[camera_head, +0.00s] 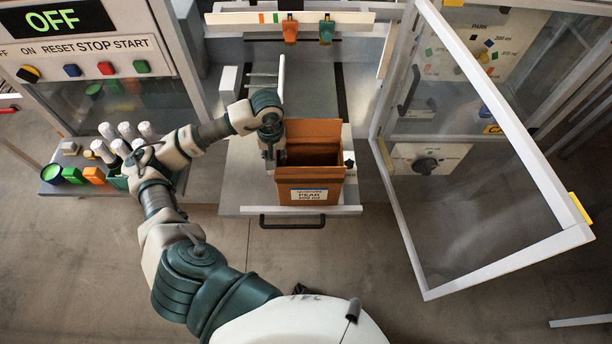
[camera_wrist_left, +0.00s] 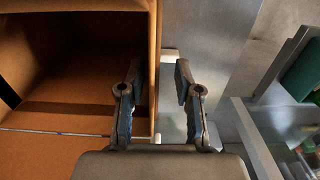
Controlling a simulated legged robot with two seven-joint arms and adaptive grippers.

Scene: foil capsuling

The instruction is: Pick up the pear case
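The pear case is an open-topped brown cardboard box (camera_head: 309,176) with a white "PEAR" label on its front. It stands upright on the pulled-out tray (camera_head: 238,185) of the machine. My left gripper (camera_head: 275,155) is at the case's left side wall. In the left wrist view the open gripper (camera_wrist_left: 158,82) has one finger on the inner side of the case wall (camera_wrist_left: 154,50) and one on the outer side. A gap shows beside the outer finger; I cannot tell whether the inner finger touches. My right gripper is not in view.
A glass door (camera_head: 480,190) stands open on the right. A control panel (camera_head: 85,50) reading OFF is at upper left. Below it, a side shelf (camera_head: 60,188) holds white-topped bottles and green and orange items. The tray has a dark front handle (camera_head: 292,222).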

